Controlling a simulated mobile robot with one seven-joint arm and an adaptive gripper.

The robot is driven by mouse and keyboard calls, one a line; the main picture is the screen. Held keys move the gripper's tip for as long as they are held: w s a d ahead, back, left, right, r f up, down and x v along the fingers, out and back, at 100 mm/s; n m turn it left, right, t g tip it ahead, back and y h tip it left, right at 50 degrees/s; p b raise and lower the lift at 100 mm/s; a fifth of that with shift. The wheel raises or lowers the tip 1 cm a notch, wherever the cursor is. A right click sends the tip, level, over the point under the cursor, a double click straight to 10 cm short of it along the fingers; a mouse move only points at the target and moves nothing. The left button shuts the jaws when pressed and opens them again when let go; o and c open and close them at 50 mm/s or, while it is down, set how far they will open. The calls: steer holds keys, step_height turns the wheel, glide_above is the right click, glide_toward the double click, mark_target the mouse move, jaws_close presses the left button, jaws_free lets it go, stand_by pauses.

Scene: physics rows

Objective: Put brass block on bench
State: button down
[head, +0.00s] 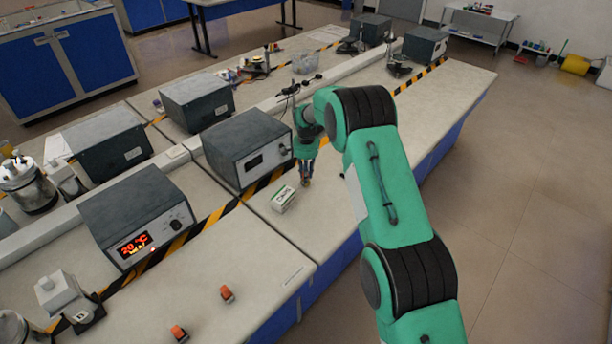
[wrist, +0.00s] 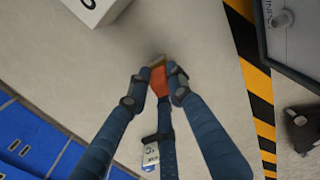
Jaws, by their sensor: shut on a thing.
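My gripper (wrist: 158,78) is shut on the brass block (wrist: 158,82), which shows an orange face and a dull yellow-brown edge between the fingertips in the wrist view. The fingers hide part of it. In the head view my gripper (head: 306,182) points down, low over the pale bench (head: 335,200), right of a small white box with green print (head: 283,198). At the fingertips the block is a tiny brownish patch. I cannot tell whether it touches the bench top.
Grey instrument boxes (head: 247,147) stand behind black-and-yellow tape (head: 225,210). One at the left has a lit red display (head: 135,244). Two small orange blocks (head: 227,293) (head: 180,333) lie on the near bench. Bare bench top lies around the gripper; the blue-sided front edge is close by.

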steer(key=c, duration=1.6)
jaws_free()
steer(key=shift+f, duration=0.1)
steer(key=shift+o, duration=0.2)
step_height(320, 180, up, 12)
steer(key=p, duration=0.2)
steer(key=shift+r, duration=0.2)
